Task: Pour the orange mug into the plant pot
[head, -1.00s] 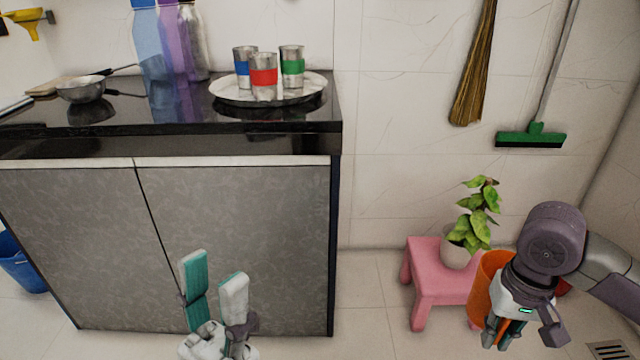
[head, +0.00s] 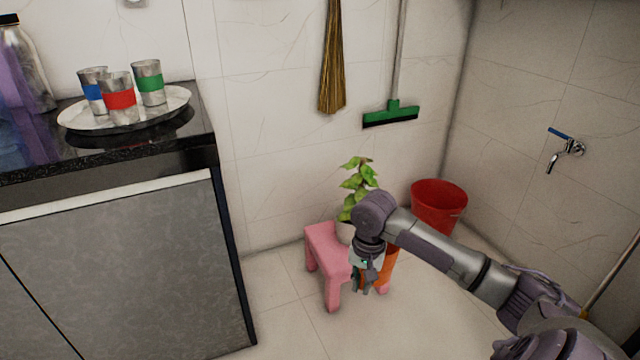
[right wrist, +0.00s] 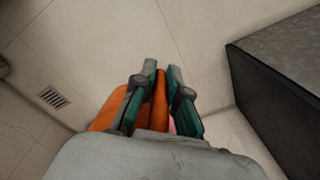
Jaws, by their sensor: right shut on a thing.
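The plant (head: 357,180) stands in a pale pot (head: 344,232) on a pink stool (head: 318,239) against the back wall. My right gripper (head: 364,287) is in front of the stool's right side, shut on the orange mug (head: 391,262). My forearm and gripper hide most of the mug and part of the pot. In the right wrist view the teal-padded fingers (right wrist: 153,100) close on the mug's orange wall (right wrist: 106,112). I cannot tell whether the mug is tilted or what is in it. My left gripper is out of view.
A red bucket (head: 438,207) stands in the back corner, behind my right arm. A tap (head: 566,150) is on the right wall. The dark-topped counter (head: 120,250) fills the left, with a tray (head: 178,110) of three cups. Floor between counter and stool is clear.

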